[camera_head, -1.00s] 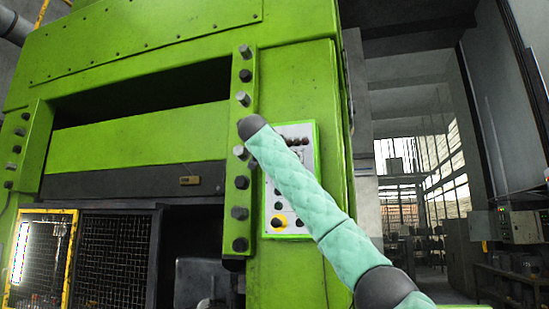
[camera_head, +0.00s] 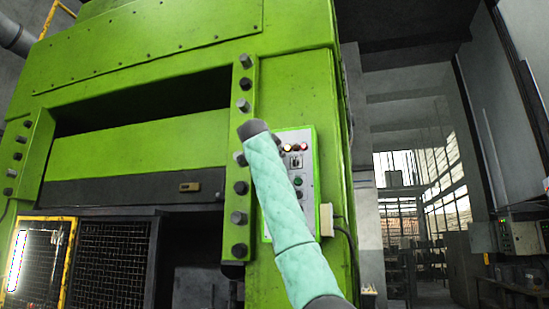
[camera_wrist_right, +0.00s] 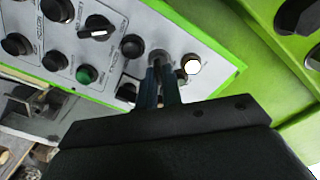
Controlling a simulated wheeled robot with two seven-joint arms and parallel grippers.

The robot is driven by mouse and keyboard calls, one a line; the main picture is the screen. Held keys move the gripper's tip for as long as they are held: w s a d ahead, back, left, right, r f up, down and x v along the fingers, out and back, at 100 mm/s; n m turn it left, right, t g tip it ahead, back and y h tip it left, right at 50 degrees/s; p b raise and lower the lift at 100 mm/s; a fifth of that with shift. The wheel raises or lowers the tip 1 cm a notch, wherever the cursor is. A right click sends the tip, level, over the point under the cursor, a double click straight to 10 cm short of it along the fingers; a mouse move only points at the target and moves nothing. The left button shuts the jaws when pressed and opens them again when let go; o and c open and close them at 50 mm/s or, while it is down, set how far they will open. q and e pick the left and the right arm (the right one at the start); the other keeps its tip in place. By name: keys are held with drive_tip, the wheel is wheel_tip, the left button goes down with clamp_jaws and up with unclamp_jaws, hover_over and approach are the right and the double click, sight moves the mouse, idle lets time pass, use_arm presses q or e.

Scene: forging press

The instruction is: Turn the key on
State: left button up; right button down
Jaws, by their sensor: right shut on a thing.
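The control panel (camera_head: 307,166) is a grey plate in a green frame on the front of the press, partly covered by my right arm in the head view. The right wrist view shows the panel (camera_wrist_right: 112,62) up close. There my right gripper (camera_wrist_right: 158,76) has its two narrow dark fingers at a round silver key switch (camera_wrist_right: 157,56). They are shut on the key, which is mostly hidden between them. In the head view, my arm hides the key and the gripper. Two small lamps (camera_head: 303,146) glow at the panel's top. My left gripper is not in view.
Near the key are a lit white lamp (camera_wrist_right: 193,65), a black selector knob (camera_wrist_right: 97,28), a green button (camera_wrist_right: 87,74) and several black knobs. The green press (camera_head: 140,130) fills the left, with a column of protruding bolts (camera_head: 239,218). Open hall lies to the right.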

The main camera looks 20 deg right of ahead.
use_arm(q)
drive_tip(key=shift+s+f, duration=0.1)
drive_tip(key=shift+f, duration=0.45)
use_arm(e)
drive_tip(key=shift+f+m, duration=0.15)
drive_tip(key=shift+m, duration=1.05)
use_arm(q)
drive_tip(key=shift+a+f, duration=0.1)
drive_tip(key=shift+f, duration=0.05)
use_arm(e)
drive_tip(key=c, duration=1.6)
unclamp_jaws()
drive_tip(key=shift+o, duration=0.2)
drive_tip(key=shift+s, duration=0.15)
